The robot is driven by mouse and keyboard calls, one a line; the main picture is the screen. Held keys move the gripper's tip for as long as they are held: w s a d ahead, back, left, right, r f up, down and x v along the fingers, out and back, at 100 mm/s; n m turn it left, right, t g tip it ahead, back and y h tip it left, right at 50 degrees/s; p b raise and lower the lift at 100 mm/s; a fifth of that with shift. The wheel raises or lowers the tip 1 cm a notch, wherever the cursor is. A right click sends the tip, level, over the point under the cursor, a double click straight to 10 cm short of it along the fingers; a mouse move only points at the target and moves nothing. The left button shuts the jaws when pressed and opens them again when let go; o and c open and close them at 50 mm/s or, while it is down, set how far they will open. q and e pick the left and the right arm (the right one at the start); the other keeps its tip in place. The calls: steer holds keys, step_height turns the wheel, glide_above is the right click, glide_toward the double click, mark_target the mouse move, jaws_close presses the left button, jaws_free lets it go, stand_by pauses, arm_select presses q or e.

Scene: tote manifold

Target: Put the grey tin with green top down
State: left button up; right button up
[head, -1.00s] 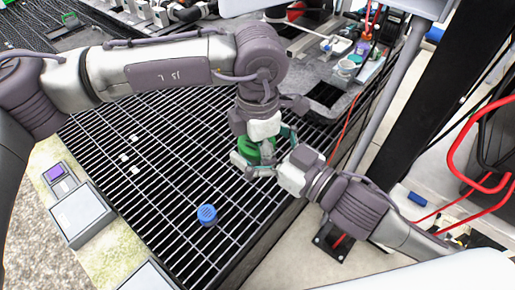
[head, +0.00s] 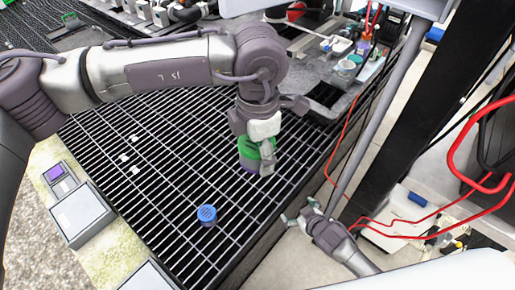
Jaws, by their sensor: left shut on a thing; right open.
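The grey tin with green top (head: 249,160) is in the middle of the head view, just over the black grating or standing on it; I cannot tell which. My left gripper (head: 262,158) points down and is shut on it, covering part of its top and right side. My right gripper (head: 298,212) is open and empty, apart from the tin, to the lower right beyond the grating's edge.
A blue-topped round tin (head: 207,215) stands on the black grating (head: 165,190) at its near part. Small white pieces (head: 135,169) lie on the left. A grey box (head: 82,214) sits off the left edge. Much of the grating is clear.

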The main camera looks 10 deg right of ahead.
steer(key=s+d+f+m+g+h, duration=0.1)
steer(key=s+d+f+g, duration=0.1)
steer(key=s+f, duration=0.65)
steer(key=s+d+f+m+g+h, duration=0.1)
steer(key=s+d+f+g, duration=0.15)
steer(key=s+f, duration=0.55)
steer(key=s+f+g, duration=0.2)
steer(key=s+f, duration=0.2)
steer(key=s, duration=0.6)
steer(key=s+a+f+g, duration=0.1)
steer(key=s+f, duration=0.4)
steer(key=s, duration=0.5)
steer(key=shift+s+m+g, duration=0.3)
steer(key=shift+s+g, duration=0.05)
steer(key=shift+g, duration=0.3)
